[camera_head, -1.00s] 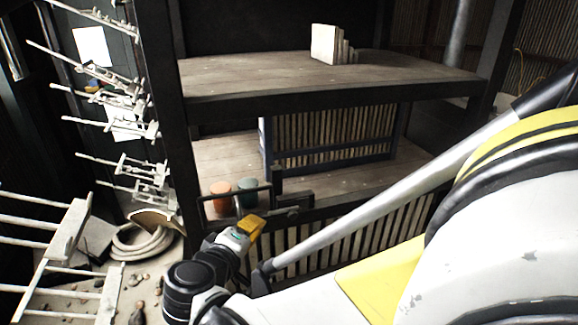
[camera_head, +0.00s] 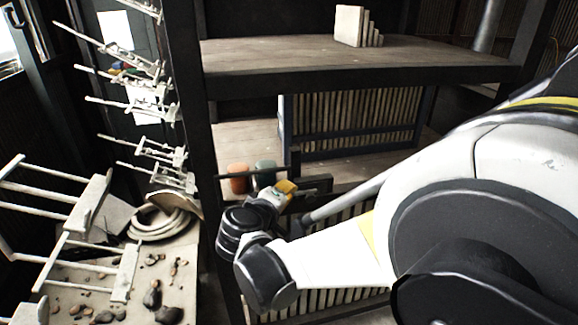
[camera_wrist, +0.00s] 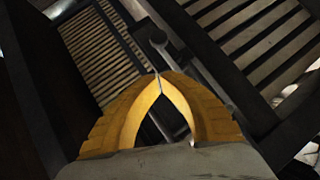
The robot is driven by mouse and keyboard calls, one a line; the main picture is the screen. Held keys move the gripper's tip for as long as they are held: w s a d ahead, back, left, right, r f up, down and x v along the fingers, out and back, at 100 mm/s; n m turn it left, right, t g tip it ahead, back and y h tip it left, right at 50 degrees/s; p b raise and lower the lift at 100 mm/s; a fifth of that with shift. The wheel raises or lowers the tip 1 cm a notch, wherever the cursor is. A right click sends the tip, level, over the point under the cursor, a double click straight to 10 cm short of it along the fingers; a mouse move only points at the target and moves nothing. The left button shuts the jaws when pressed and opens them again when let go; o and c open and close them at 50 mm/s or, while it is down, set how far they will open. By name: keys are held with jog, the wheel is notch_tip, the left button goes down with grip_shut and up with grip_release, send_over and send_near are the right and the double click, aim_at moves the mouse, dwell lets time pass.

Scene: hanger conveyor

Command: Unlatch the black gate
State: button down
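The black gate (camera_head: 350,211) is a dark-framed, slatted panel below the lower shelf in the head view. A dark latch bar (camera_head: 310,191) runs along its upper part. My gripper (camera_head: 287,187) has yellow fingers and is close to the left end of that bar. In the wrist view, my gripper (camera_wrist: 160,80) has its fingertips together with nothing clear between them. My arm hides much of the gate in the head view.
Two pots, one orange (camera_head: 238,178) and one green (camera_head: 264,173), stand behind the gate. A wooden shelf (camera_head: 270,52) is above. White hanger racks (camera_head: 90,215) and a coiled hose (camera_head: 158,224) are at the left. Dark posts frame the gate.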

jog(key=d, duration=0.1)
jog(key=d+f, duration=0.1)
jog(key=w+d+b, duration=0.1)
jog(key=shift+f, duration=0.35)
jog(key=shift+d, duration=0.1)
jog(key=d, duration=0.2)
jog(key=w+d, duration=0.1)
jog(key=d, duration=0.1)
jog(key=shift+w, duration=0.1)
jog(key=shift+r, duration=0.1)
